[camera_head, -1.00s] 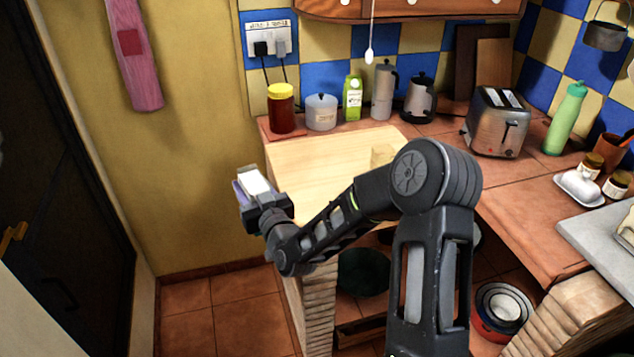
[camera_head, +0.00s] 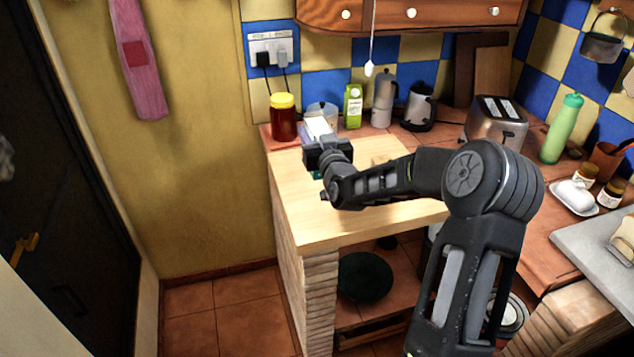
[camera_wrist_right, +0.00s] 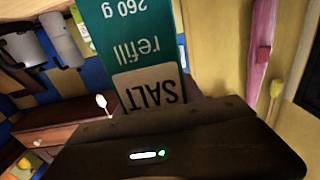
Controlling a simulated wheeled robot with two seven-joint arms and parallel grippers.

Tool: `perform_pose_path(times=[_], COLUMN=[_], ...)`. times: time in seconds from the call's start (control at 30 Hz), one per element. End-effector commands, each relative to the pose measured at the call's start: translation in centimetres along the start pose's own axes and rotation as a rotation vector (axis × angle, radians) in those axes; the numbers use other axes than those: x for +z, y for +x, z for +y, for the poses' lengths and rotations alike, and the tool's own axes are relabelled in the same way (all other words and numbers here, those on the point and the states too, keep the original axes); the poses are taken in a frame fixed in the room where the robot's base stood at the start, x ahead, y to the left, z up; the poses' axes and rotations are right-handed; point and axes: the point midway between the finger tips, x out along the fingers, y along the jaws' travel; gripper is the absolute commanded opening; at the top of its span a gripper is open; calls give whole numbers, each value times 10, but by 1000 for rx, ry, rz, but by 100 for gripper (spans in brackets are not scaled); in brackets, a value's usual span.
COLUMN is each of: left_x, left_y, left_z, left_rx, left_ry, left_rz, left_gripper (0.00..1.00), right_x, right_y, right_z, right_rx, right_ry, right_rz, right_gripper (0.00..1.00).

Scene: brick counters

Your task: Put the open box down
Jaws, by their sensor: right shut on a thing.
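My right gripper (camera_head: 326,150) is shut on a box, a teal and white carton (camera_head: 318,127) that also fills the top middle of the right wrist view (camera_wrist_right: 145,50). There its label reads "SALT refill 260 g" upside down. In the head view the box's pale top shows beyond the gripper and a bit of teal shows below it. The gripper hides most of the box, so I cannot tell whether its base touches the counter. The box is over the left part of the light wooden counter top (camera_head: 300,222). My left gripper is not in view.
A brown jar with a yellow lid (camera_head: 283,122), a white canister (camera_head: 334,110), a green carton (camera_head: 353,107) and metal pots (camera_head: 383,100) stand along the back. A small pale block lies right of the gripper. The front of the wooden top is clear.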

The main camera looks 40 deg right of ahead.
Motion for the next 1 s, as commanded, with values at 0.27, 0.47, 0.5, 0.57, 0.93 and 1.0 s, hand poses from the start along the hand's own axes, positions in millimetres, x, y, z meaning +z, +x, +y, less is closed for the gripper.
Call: perform_pose_path(times=[0.27,0.47,0.5,0.57,0.93,1.0], left_x=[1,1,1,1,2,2], left_y=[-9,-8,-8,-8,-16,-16], left_z=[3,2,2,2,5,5], left_rx=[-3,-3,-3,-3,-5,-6], left_ry=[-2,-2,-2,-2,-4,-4], left_rz=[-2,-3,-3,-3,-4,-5], left_gripper=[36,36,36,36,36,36], right_x=[43,48,48,48,86,89], right_y=[0,0,0,0,0,0], right_z=[0,0,0,0,-1,0], right_rx=[0,0,0,0,-1,0], right_ry=[2,0,0,0,3,1], right_rz=[0,3,3,3,0,2], right_gripper=[0,0,0,0,0,0])
